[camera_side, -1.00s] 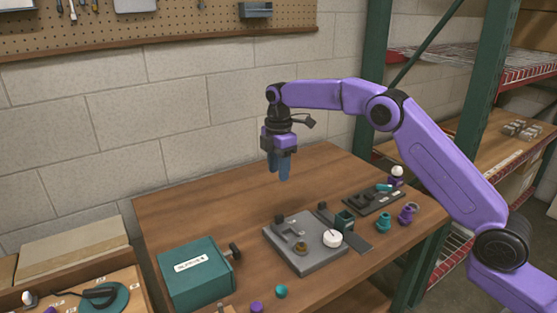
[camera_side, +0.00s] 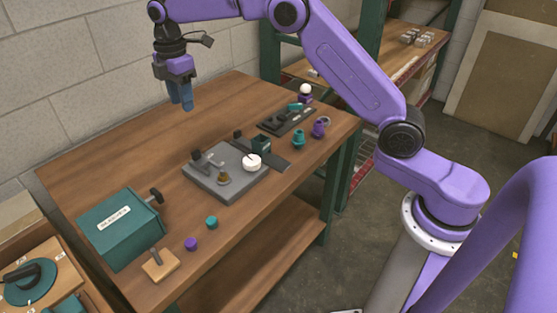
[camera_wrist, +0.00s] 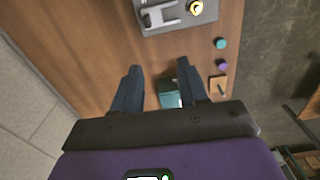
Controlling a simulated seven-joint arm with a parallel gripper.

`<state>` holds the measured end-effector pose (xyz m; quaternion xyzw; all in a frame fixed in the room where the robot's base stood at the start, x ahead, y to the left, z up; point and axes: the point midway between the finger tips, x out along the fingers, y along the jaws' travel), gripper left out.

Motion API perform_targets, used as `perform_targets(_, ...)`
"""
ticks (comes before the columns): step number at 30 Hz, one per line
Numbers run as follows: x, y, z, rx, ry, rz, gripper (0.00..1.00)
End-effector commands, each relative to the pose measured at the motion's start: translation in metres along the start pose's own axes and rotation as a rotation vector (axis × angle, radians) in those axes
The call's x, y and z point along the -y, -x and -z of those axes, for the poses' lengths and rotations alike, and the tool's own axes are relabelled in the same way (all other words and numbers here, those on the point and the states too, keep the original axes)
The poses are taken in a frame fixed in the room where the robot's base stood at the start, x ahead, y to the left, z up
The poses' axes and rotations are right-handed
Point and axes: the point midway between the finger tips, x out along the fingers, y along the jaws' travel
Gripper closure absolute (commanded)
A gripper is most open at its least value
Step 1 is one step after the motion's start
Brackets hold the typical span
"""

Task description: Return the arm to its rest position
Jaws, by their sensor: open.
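My gripper (camera_side: 183,107) hangs with its blue fingers pointing down, well above the back of the wooden table (camera_side: 110,135). In the wrist view its two fingers (camera_wrist: 159,67) are spread apart with nothing held between them. The plate also shows at the top of the wrist view (camera_wrist: 178,22). My arm is raised and bent over the table.
A teal box (camera_side: 118,228) stands at the table's front left. A teal cap (camera_side: 211,222), a purple cap (camera_side: 191,244) and a wooden block (camera_side: 160,265) lie near the front edge. A black tray (camera_side: 287,121) and lamp parts sit at right. The wall is behind.

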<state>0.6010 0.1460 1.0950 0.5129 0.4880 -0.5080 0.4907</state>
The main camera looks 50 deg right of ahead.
Motion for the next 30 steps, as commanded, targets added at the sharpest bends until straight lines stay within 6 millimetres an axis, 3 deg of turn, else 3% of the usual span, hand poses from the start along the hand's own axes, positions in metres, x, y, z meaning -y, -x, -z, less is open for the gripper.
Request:
perform_targets(6,0.073,0.020,0.021,-0.004,-0.076,-0.004,0.57)
perform_targets(14,0.172,0.029,0.021,-0.011,-0.170,-0.007,0.57)
perform_targets(23,0.291,0.022,-0.015,-0.020,-0.279,-0.006,0.57)
perform_targets(30,0.378,0.003,-0.066,-0.025,-0.364,-0.002,0.57)
